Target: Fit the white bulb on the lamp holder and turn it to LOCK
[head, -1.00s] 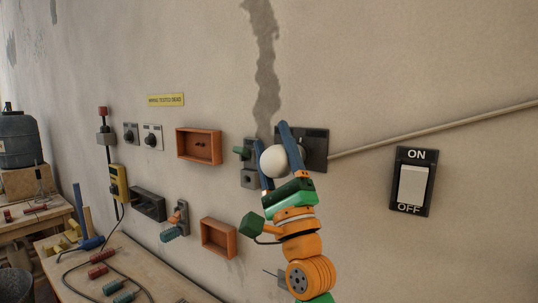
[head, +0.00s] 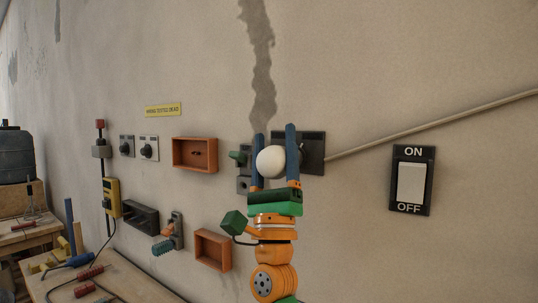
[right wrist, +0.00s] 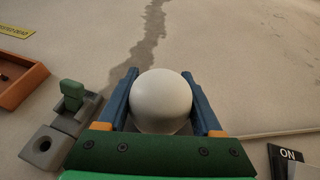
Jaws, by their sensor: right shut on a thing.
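The white bulb (head: 271,161) is a round white globe, held between the two blue fingers of my right gripper (head: 275,158). In the right wrist view the bulb (right wrist: 161,101) fills the space between the fingers (right wrist: 160,104). My right gripper is shut on it, in front of the wall. A dark square plate (head: 313,152) on the wall shows behind the right finger, with a cable running to it; it may be the lamp holder. Its middle is hidden by the bulb and finger, so I cannot tell whether the bulb touches it. My left gripper is not in view.
A grey fixture with a green knob (right wrist: 72,95) is left of the fingers. Orange boxes (head: 195,139) are on the wall further left. An ON/OFF switch (head: 411,184) is to the right. A workbench (head: 112,283) with tools stands at lower left.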

